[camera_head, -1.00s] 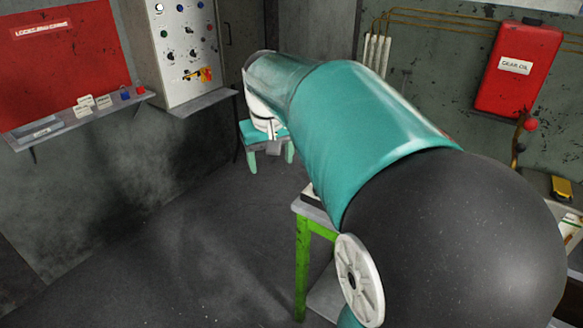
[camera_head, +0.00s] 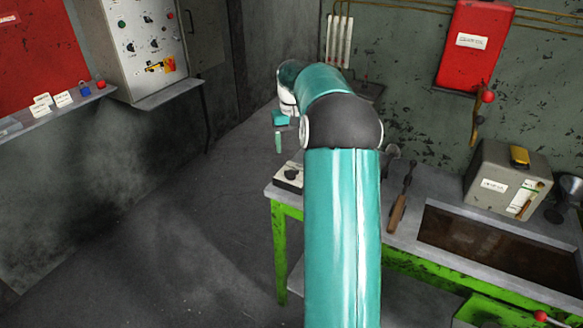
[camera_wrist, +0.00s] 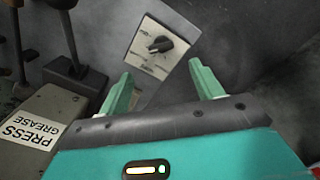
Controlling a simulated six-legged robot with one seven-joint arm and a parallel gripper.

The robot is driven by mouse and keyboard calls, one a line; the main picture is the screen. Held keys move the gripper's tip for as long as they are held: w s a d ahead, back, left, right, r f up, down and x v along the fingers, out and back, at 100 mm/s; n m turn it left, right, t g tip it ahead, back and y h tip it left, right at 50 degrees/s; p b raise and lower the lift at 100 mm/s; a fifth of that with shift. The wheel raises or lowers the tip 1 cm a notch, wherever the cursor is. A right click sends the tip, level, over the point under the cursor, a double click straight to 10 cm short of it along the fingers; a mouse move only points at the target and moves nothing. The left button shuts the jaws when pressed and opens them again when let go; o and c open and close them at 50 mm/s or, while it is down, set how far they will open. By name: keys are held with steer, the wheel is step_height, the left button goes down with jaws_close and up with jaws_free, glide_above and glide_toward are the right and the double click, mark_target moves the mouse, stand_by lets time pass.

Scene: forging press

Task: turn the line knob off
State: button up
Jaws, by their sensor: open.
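A black knob (camera_wrist: 160,44) sits on a pale plate (camera_wrist: 148,58) in the wrist view, beyond my fingertips. The print on the plate is too small to read. A small box with a black knob (camera_head: 290,175) stands at the near left corner of the green-legged bench in the head view. It looks like the same knob, but I cannot be sure. My gripper (camera_wrist: 162,76) is open and empty, with the knob ahead of the gap and apart from both fingers. In the head view my gripper (camera_head: 278,138) shows small and partly, beyond the bench corner.
The bench (camera_head: 410,255) holds a dark tool with a wooden handle (camera_head: 400,205), a grey box (camera_head: 500,188) and a sunken tray. A wall control cabinet (camera_head: 148,45) and shelf are at left. A PRESS GREASE label (camera_wrist: 30,130) lies left of my gripper. Floor at left is clear.

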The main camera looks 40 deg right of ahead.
mark_target(291, 170)
step_height(291, 170, down, 10)
steer(key=shift+a+r, duration=0.1)
steer(key=shift+r, duration=0.05)
steer(key=c, duration=1)
steer(key=shift+m, duration=0.4)
steer(key=m, duration=0.3)
steer(key=shift+m, duration=2.6)
